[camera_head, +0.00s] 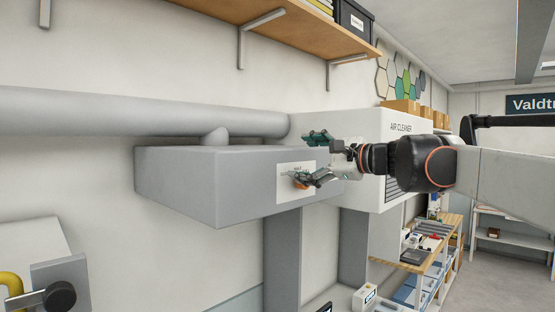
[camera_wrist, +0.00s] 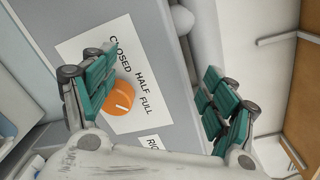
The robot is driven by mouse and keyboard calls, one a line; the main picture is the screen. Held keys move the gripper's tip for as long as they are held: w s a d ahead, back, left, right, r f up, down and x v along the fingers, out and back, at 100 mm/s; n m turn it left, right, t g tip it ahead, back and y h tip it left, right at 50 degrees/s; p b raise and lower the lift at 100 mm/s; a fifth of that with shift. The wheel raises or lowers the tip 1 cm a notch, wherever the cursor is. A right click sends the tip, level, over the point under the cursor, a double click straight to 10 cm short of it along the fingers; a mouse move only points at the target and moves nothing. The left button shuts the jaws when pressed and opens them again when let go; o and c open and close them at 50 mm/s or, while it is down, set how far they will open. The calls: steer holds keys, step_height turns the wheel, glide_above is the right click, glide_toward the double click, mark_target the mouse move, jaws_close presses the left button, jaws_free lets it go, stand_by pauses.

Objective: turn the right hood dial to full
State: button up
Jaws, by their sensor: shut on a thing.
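The right hood dial (camera_wrist: 119,98) is an orange round knob with a white mark, on a white label plate (camera_wrist: 155,112) reading CLOSED, HALF, FULL. The mark lies toward the knob's lower right in the wrist view, on the FULL side. A smaller label beginning "RI" is partly hidden by my gripper. In the head view the dial (camera_head: 300,184) shows small on the grey hood's front. My gripper (camera_wrist: 160,97) is shut on the dial. One green-padded finger overlaps the dial's left edge; the other finger appears to its right, and its contact cannot be seen. My gripper (camera_head: 312,160) reaches in from the right.
The grey hood box (camera_head: 180,180) hangs on the wall below a thick pipe (camera_head: 110,110). A white air cleaner (camera_head: 400,125) stands close behind my arm. A wooden shelf (camera_head: 290,20) is above. A wooden workbench (camera_head: 445,240) stands at lower right.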

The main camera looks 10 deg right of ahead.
steer(key=shift+v, duration=1.1)
steer(key=shift+c, duration=0.7)
steer(key=v, duration=1.3)
steer(key=shift+d+f+p, duration=0.4)
steer(key=shift+f, duration=0.4)
